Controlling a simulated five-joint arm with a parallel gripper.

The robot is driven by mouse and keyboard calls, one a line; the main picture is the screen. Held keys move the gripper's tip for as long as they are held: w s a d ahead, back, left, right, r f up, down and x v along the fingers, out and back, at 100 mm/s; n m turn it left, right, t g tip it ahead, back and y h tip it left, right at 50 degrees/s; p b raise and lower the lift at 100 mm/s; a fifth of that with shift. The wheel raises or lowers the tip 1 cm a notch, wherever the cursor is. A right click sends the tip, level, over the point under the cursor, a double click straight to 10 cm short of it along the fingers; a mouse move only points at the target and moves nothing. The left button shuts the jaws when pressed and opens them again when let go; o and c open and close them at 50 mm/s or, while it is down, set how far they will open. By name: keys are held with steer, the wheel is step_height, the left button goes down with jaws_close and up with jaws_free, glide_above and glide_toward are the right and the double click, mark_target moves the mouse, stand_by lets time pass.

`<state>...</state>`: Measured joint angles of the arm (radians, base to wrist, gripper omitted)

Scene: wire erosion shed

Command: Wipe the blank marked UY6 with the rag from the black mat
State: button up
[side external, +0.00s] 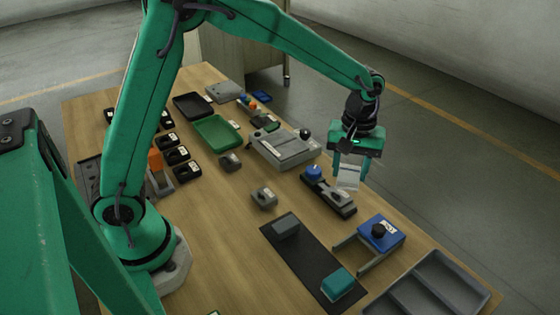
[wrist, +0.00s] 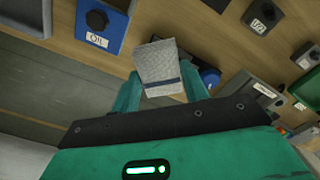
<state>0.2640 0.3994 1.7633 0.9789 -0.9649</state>
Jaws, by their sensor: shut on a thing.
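My gripper (side external: 349,172) is shut on a folded pale grey rag (side external: 348,181), held above the table's right edge, near a black fixture with a blue knob (side external: 314,172). In the wrist view the rag (wrist: 158,62) shows a dark blue stripe and sits between the teal fingers. The black mat (side external: 294,252) lies at the front, with a dark grey block (side external: 285,228) and a teal block (side external: 338,283) on it. A grey labelled block (side external: 264,196) stands on bare wood left of the fixture; another (side external: 230,161) is farther back. I cannot read UY6 on either.
A blue box marked OIL (wrist: 100,22) stands right of the mat; it also shows in the side view (side external: 381,233). A grey tray (side external: 428,285) is at the front right. A grey vise-like device (side external: 285,150) and green tray (side external: 216,132) stand farther back. Wood left of the mat is clear.

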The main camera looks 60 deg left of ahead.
steer(key=shift+w+a+f+n, duration=0.15)
steer(key=shift+w+a+n, duration=0.35)
steer(key=shift+w+a, duration=0.9)
steer(key=shift+s, duration=0.2)
glide_above(342, 194)
steer(key=shift+f, duration=3.45)
steer(key=shift+s+f, duration=0.5)
steer(key=shift+f, duration=0.1)
steer(key=shift+c, duration=0.3)
steer(key=shift+s, duration=1.6)
steer(key=shift+w, duration=2.15)
steer(key=shift+r, duration=4.1)
